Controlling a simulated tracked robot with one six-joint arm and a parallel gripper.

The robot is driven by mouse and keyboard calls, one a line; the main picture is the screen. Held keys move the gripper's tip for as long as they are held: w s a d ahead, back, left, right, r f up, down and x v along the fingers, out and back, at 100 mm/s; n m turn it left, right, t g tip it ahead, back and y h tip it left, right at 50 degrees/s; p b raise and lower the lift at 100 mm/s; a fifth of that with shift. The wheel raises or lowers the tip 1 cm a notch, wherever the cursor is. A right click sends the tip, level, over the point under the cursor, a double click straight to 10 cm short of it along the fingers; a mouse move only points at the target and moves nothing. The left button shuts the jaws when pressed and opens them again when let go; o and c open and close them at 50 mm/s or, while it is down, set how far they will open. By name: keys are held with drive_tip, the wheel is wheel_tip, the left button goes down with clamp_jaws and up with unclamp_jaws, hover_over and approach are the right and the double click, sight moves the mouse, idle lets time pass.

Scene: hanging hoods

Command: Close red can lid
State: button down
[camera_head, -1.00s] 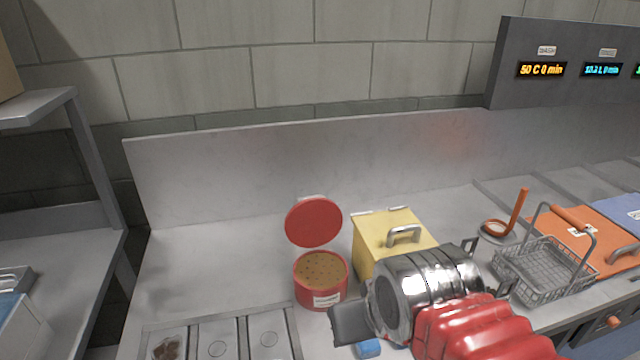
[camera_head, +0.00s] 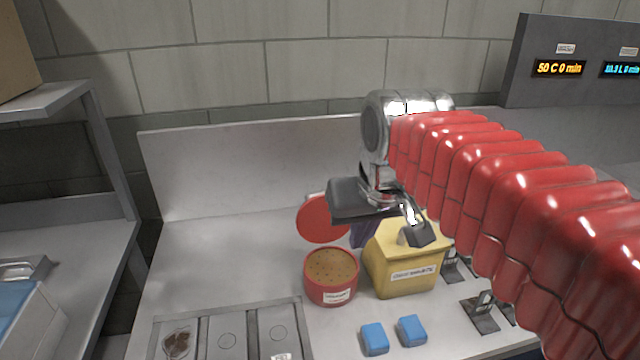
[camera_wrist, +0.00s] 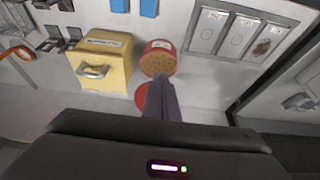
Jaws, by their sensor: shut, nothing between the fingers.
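The red can (camera_head: 331,284) stands on the steel counter, filled with a brown speckled content. Its round red lid (camera_head: 321,221) stands open behind the can's back rim. The can shows in the wrist view (camera_wrist: 158,60), with part of the red lid (camera_wrist: 141,97) beside the fingers.
A yellow box (camera_head: 405,272) with a handle stands right of the can. Two blue blocks (camera_head: 374,338) lie in front of it. The counter left of the can (camera_head: 215,250) is clear.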

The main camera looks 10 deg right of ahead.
drive_tip(key=w+r+g, duration=0.1)
drive_tip(key=w+r, duration=0.3)
drive_tip(key=w, duration=0.6)
drive_tip(key=w+r+g, duration=0.1)
drive_tip(key=w+r, duration=0.2)
drive_tip(key=w, duration=0.7)
drive_tip(key=w+f+g, duration=0.1)
drive_tip(key=w+f, duration=0.6)
drive_tip(key=w, duration=0.7)
drive_tip(key=shift+d+f, duration=0.2)
drive_tip(key=shift+d, duration=0.25)
drive_tip(key=shift+w+f+g, duration=0.1)
drive_tip(key=shift+g, duration=0.2)
drive_tip(key=shift+w+f, duration=0.55)
drive_tip(key=shift+f, duration=4.4)
drive_tip(key=shift+s+r, duration=0.3)
drive_tip(key=shift+s, duration=0.7)
drive_tip(key=shift+s+r, duration=0.25)
drive_tip(key=shift+s, duration=0.7)
